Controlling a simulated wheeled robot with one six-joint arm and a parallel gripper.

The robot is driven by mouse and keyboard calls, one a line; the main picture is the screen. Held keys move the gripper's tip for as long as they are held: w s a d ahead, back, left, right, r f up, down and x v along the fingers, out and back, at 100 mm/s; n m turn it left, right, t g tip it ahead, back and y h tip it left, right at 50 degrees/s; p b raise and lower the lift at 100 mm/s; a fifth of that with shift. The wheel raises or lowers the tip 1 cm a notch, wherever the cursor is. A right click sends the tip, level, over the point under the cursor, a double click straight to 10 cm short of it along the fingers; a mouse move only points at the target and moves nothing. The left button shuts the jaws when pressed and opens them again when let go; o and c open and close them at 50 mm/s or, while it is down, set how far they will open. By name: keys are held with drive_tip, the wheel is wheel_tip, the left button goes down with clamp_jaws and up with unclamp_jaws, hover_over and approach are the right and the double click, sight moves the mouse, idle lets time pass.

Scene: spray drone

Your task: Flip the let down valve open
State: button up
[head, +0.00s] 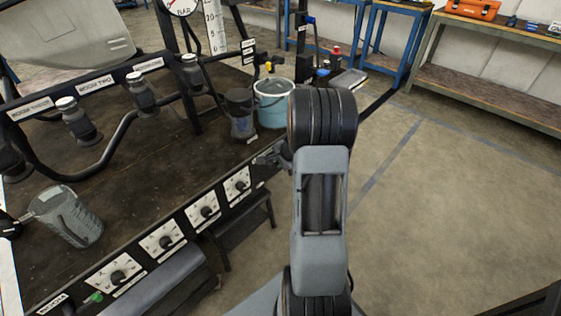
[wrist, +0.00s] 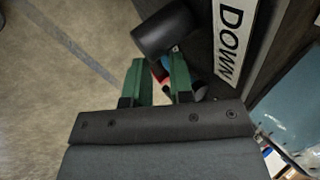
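In the wrist view my gripper (wrist: 157,82) has two green fingers, parted with a gap between them. Just beyond the fingertips is a black cylindrical part (wrist: 166,30), beside a white label reading "DOWN" (wrist: 229,40). It seems to belong to the let down valve; its open or shut position cannot be told. Small red and blue shapes (wrist: 160,72) show in the gap, too small to identify. No finger clearly touches anything. In the head view my arm hides the gripper's fingers, and a dark fitting (head: 269,158) shows at the bench corner left of my arm.
The dark bench (head: 150,165) carries a light blue bucket (head: 273,103), a dark jug (head: 240,115), a clear jug (head: 70,215) and a black boom frame with nozzles (head: 77,120). Knob panels (head: 163,240) line its front edge. The floor (head: 440,200) to the right is clear.

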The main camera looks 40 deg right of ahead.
drive_tip(key=shift+s+f, duration=0.1)
clamp_jaws()
drive_tip(key=h+b, duration=0.1)
drive_tip(key=b, duration=0.1)
drive_tip(key=r+h+b, duration=0.1)
drive_tip(key=h+b, duration=0.1)
drive_tip(key=shift+s+n+t+b, duration=0.15)
drive_tip(key=shift+n+t+b, duration=0.15)
drive_tip(key=shift+n, duration=0.1)
idle(0.5)
drive_tip(key=shift+o, duration=2.3)
unclamp_jaws()
drive_tip(key=shift+d, duration=0.1)
